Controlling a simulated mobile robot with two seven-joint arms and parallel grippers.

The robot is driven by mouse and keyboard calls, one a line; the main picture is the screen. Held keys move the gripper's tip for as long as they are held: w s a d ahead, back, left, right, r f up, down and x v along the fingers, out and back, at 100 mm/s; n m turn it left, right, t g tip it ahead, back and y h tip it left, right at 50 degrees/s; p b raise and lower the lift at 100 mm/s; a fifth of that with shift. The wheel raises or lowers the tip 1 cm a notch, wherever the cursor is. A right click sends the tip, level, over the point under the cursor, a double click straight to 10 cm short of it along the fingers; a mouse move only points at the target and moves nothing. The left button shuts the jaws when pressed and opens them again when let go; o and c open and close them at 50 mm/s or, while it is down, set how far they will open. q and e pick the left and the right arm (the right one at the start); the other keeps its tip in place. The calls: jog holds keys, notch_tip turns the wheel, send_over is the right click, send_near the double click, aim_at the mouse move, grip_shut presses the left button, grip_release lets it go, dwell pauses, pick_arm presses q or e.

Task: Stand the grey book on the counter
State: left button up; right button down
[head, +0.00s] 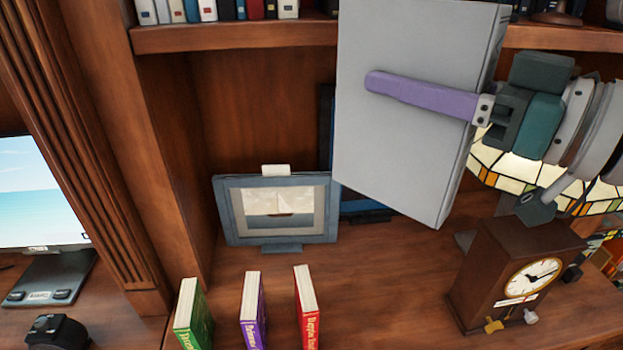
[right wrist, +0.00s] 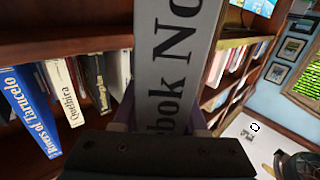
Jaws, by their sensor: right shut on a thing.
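The grey book (head: 410,125) is held upright in the air above the counter (head: 400,290) in the head view, tilted slightly. My right gripper (head: 425,95) reaches in from the right and is shut on it, with one purple finger flat across the near cover. The other finger is hidden behind the book. In the right wrist view the grey book's spine (right wrist: 170,75) with large dark lettering stands between the fingers. The book's lower edge appears clear of the counter. My left gripper is not in view.
Green (head: 192,315), purple (head: 253,312) and red (head: 306,308) books stand on the counter at front left. A framed sailboat picture (head: 278,208) stands behind. A clock (head: 515,275) and stained-glass lamp (head: 510,170) are at right. A shelf (head: 235,37) runs above. Bare counter lies between red book and clock.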

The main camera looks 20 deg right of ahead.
jog(key=w+d+f+m+t+h+b, duration=0.1)
jog(key=w+d+f+m+h+b, duration=0.2)
jog(key=f+b, duration=0.8)
jog(key=w+d+f+m+h+b, duration=0.15)
jog(key=f+h+b, duration=0.4)
jog(key=b, duration=0.85)
jog(key=w+d+f+m+t+h+b, duration=0.1)
jog(key=w+d+f+m+h+b, duration=0.2)
jog(key=f+b, duration=0.85)
notch_tip(320, 180, down, 18)
jog(key=b, duration=1)
jog(key=shift+s+m+h, duration=0.35)
jog(key=shift+s+h, duration=0.1)
jog(key=shift+c, duration=2.2)
grip_release()
jog(key=shift+d, duration=0.1)
